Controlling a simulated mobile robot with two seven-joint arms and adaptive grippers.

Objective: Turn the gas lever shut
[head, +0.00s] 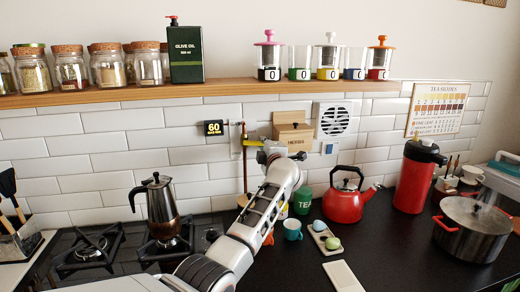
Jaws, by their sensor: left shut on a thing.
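The gas lever (252,143) is a small yellow handle on the thin copper gas pipe (245,178) that runs down the tiled wall. It points roughly sideways to the right. My left gripper (264,156) is at the lever, right beside the pipe, and is shut on it. The wrist and fingers hide part of the lever and valve, so its exact angle is hard to tell. My right gripper is out of view.
A moka pot (160,208) stands on the gas hob (92,246). Right of my arm are a teal mug (292,230), a green tin (302,201) and a red kettle (345,203). A wooden box (293,134) hangs close by, under the shelf (225,91).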

